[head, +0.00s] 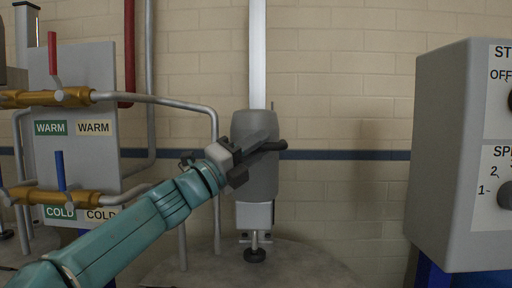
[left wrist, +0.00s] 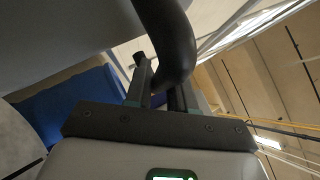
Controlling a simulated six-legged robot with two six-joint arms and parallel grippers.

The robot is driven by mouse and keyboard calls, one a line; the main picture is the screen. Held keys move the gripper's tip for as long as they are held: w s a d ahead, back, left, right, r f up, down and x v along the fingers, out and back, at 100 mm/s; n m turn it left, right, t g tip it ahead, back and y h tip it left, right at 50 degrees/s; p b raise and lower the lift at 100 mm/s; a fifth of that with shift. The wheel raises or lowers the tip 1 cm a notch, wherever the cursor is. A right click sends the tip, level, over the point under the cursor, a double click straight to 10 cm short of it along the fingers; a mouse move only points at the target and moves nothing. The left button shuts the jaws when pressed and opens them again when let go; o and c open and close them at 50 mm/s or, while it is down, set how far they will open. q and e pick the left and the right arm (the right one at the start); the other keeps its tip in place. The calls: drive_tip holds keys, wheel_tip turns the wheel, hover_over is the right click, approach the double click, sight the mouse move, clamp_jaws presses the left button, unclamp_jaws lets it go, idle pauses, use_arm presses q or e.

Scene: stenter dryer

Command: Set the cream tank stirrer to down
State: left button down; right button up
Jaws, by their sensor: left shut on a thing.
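The tank stirrer's grey motor housing (head: 255,170) sits on a pale upright rail (head: 257,60) in the middle of the head view. A short shaft with a black knob (head: 255,255) hangs below it, just over a grey round tank top (head: 310,268). A black curved handle (head: 282,145) sticks out at the housing's right. My left gripper (head: 258,147) reaches across the housing's front and is shut on this handle. In the left wrist view, the handle (left wrist: 175,40) runs down between the fingers (left wrist: 160,95). My right gripper is not in view.
At left, a panel (head: 75,85) carries brass valves with a red lever (head: 53,55) and a blue lever (head: 60,170), plus WARM and COLD labels. Grey pipes (head: 180,102) run towards the stirrer. A grey control box (head: 445,160) stands at right.

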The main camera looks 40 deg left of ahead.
use_arm(q)
drive_tip(key=c, duration=1.1)
unclamp_jaws()
drive_tip(key=shift+w+d+f, duration=0.15)
drive_tip(key=shift+w+f, duration=0.05)
drive_tip(key=shift+f, duration=0.2)
drive_tip(key=shift+w, duration=0.1)
drive_tip(key=shift+s, duration=0.35)
drive_tip(key=b+v, duration=0.4)
drive_tip(key=v, duration=1.1)
drive_tip(key=shift+s+f, duration=0.1)
drive_tip(key=shift+s, duration=0.25)
